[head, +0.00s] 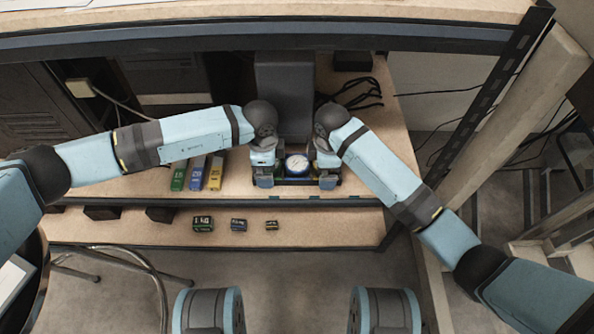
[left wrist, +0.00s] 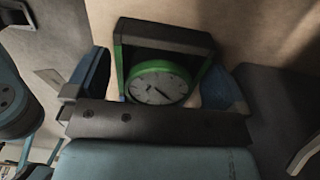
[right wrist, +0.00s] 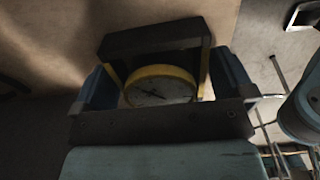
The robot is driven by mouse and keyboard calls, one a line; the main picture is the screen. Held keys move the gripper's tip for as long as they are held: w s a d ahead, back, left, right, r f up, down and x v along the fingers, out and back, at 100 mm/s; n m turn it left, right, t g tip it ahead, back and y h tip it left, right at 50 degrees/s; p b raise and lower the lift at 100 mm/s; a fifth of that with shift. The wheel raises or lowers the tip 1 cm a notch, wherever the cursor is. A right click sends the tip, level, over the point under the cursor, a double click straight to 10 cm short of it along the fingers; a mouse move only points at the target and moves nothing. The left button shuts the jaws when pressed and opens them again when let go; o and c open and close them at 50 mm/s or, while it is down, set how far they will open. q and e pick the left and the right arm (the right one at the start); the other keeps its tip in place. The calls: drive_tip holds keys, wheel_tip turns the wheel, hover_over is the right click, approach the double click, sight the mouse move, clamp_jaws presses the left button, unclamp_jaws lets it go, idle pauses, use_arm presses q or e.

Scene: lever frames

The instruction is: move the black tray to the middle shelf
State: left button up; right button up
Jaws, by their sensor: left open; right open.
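The black tray (head: 297,182) is at the front of the middle shelf (head: 385,148), and it seems to rest there. A white dial with a blue rim (head: 298,164) is in its middle. A green-rimmed dial (left wrist: 158,83) shows at its left end in the left wrist view, and a yellow-rimmed dial (right wrist: 160,86) at its right end in the right wrist view. My left gripper (head: 264,180) is open at the left end, fingers either side of the dark end part. My right gripper (head: 328,180) is open likewise at the right end. Finger contact is unclear.
Green, blue and yellow binders (head: 197,173) stand left of my left gripper. A grey box (head: 284,88) and black cables (head: 362,95) are behind. Small boxes (head: 203,224) lie on the lower shelf (head: 330,228). The top shelf (head: 250,12) overhangs; a dark upright (head: 485,105) stands right.

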drive_tip(key=shift+r, duration=0.1)
use_arm(q)
wheel_tip(320, 180, up, 12)
use_arm(e)
wheel_tip(320, 180, up, 12)
idle(0.6)
idle(0.3)
